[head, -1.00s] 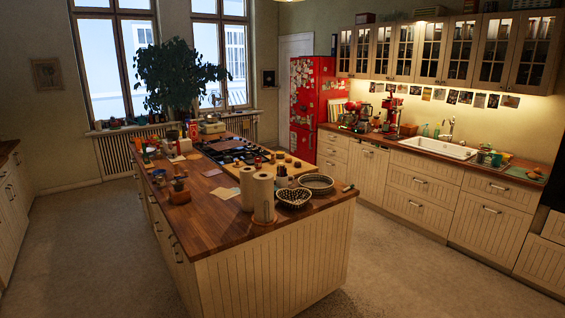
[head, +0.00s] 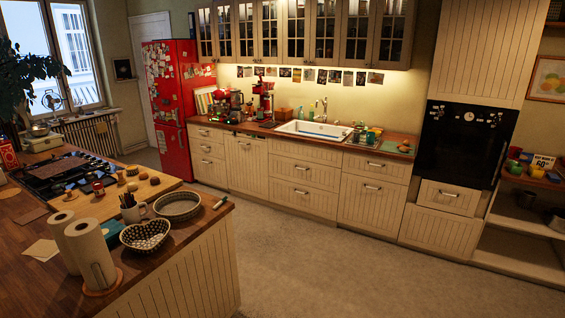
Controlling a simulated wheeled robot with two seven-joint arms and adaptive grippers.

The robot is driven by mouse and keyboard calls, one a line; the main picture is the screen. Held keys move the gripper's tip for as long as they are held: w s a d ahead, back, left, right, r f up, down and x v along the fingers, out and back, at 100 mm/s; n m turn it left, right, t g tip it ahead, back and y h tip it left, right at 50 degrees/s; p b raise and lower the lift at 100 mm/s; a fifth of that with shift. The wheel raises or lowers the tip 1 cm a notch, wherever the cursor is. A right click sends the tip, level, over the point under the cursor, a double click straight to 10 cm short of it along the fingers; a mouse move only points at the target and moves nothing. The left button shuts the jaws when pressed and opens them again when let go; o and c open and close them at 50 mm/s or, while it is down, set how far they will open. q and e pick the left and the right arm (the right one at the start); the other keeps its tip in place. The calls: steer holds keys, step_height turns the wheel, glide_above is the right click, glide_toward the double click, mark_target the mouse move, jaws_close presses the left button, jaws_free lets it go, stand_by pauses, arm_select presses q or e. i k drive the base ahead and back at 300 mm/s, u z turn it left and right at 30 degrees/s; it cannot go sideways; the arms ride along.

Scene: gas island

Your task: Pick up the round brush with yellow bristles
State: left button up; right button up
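I cannot clearly make out a round brush with yellow bristles at this size. Several small round items lie on the wooden board (head: 100,208) on the kitchen island (head: 185,262) at the left. One small brownish item (head: 132,186) on that board could be a brush, but it is too small to tell. Neither of my grippers is in view.
Paper rolls (head: 90,255), a heart-shaped bowl (head: 145,235) and a round dish (head: 178,206) stand on the island's near end. The sink counter (head: 400,150) runs along the back wall beside a red fridge (head: 176,105). The floor (head: 320,255) between is clear.

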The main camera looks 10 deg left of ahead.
mark_target(121, 180)
steer(key=z, duration=0.2)
steer(key=i, duration=4.05)
steer(key=u, duration=0.75)
steer(key=i, duration=1.25)
steer(key=u, duration=1.65)
steer(key=i, duration=1.15)
steer(key=u, duration=0.65)
